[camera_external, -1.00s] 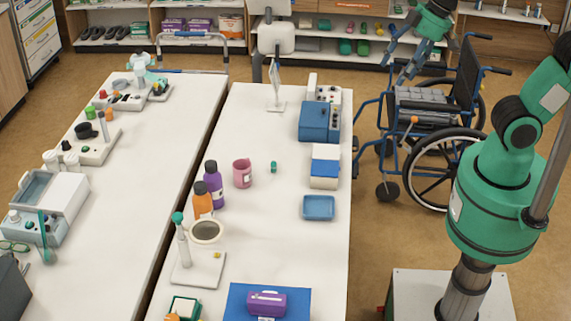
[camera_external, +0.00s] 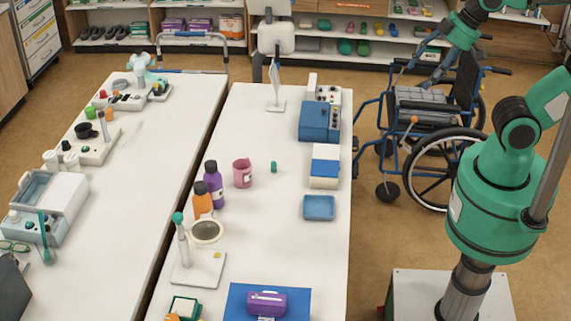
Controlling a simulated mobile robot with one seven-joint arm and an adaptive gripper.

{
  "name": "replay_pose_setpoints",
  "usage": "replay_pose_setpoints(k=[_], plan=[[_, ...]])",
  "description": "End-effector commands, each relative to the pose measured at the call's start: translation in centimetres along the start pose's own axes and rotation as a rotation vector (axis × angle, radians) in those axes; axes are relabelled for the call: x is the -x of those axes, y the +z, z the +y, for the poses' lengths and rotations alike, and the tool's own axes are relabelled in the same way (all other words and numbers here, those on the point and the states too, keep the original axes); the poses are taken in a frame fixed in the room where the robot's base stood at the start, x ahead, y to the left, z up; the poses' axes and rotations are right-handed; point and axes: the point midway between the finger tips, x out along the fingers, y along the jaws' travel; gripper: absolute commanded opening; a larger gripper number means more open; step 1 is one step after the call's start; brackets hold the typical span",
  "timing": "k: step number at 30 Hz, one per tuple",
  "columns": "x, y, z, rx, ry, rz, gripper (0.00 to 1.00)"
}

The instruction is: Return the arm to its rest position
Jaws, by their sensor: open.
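My green arm rises from its column (camera_external: 498,205) at the right of the external view, and its upper part runs out of the top right of the picture. My gripper (camera_external: 428,74) hangs at the upper right, in front of the wheelchair's back in the picture. Its dark fingers point down and to the left. It is open, and I see nothing between the fingers. It is well clear of the tables.
The wheelchair (camera_external: 437,101) stands behind my arm, right of the white table (camera_external: 277,225). That table bears a blue tray (camera_external: 319,207), a pink mug (camera_external: 242,173), bottles (camera_external: 213,184) and a purple case (camera_external: 266,303). Shelves (camera_external: 330,62) line the back wall.

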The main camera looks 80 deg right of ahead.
Motion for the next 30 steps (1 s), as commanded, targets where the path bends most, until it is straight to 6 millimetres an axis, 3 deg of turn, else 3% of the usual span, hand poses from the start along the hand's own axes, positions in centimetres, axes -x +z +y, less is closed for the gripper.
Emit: replay_pose_setpoints(k=[18,30], plan=[[-7.6,4.1,0.0,0.000,0.000,0.000,0.65],[-8.6,4.6,0.0,0.000,0.000,0.000,0.65]])
